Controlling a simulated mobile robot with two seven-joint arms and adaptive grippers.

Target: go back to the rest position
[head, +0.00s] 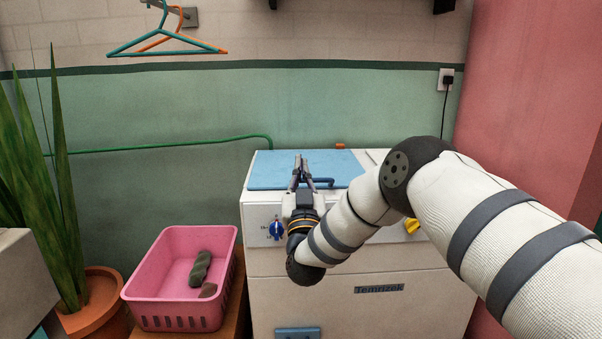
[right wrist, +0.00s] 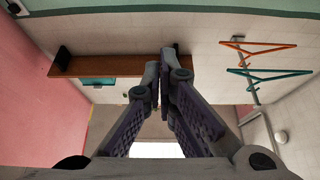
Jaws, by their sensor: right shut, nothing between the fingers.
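My right gripper (head: 299,168) shows in the head view in front of the blue-topped white machine (head: 361,305). Its fingers point up and stand over the blue lid (head: 266,170) in the picture. In the right wrist view, the fingers of my right gripper (right wrist: 164,62) come together at the tips with nothing between them. My right arm comes in from the right and covers part of the machine's front. My left gripper is not in view.
A pink basket (head: 181,324) with dark cloth-like items (head: 200,268) stands left of the machine. A potted plant (head: 92,308) is at the far left. Hangers (head: 168,47) hang on the wall, and in the right wrist view a brown shelf (right wrist: 110,66) shows.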

